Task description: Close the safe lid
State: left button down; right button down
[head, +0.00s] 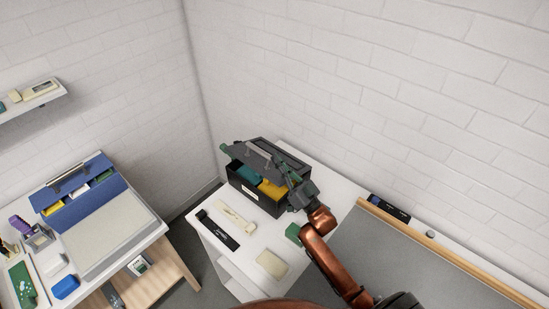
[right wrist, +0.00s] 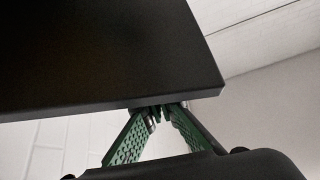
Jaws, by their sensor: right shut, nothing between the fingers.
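The safe is a black box (head: 240,188) with a pale label on its front, standing on the white table in the corner. Its dark lid (head: 246,156), with a grey handle on top, is raised and tilted over the box. Teal and yellow items show inside. My right gripper (head: 284,172) is at the lid's right side, shut and empty. In the right wrist view a dark flat panel, seemingly the lid (right wrist: 105,45), fills the upper left. The green fingertips (right wrist: 160,112) meet at its lower edge and seem to touch it. My left gripper is out of view.
The white table (head: 216,234) also holds a black tool (head: 218,231), a cream tool (head: 236,216) and a beige block (head: 271,263) in front of the safe. A brick wall stands behind. A grey board with a wooden edge (head: 440,250) lies at right.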

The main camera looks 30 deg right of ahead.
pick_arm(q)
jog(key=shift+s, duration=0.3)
